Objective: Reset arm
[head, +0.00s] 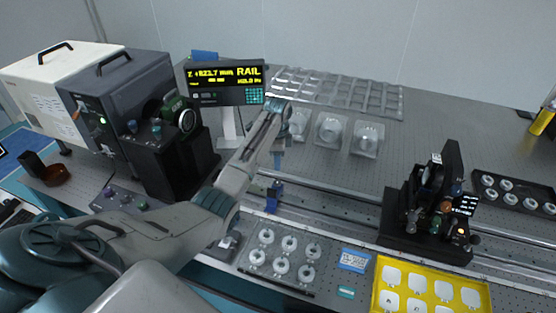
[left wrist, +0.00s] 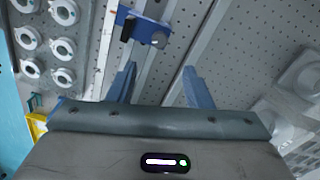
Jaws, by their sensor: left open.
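My left arm reaches in from the left of the head view across the optical table (head: 330,170). Its left gripper (head: 278,160) points down above the table, near the rail (head: 335,205). In the left wrist view the two blue fingers of the left gripper (left wrist: 160,80) stand apart with nothing between them. A blue carriage (head: 273,197) sits on the rail, just below the gripper in the head view. It also shows beyond the fingertips in the left wrist view (left wrist: 145,28), apart from them. My right gripper is not in view.
A grey instrument box (head: 120,95) and a display reading RAIL (head: 225,82) stand at the left and back. A black optical mount (head: 430,215) stands at right. A yellow tray (head: 385,300) and a ring tray (head: 280,255) lie in front. Clear cases (head: 330,130) stand behind the rail.

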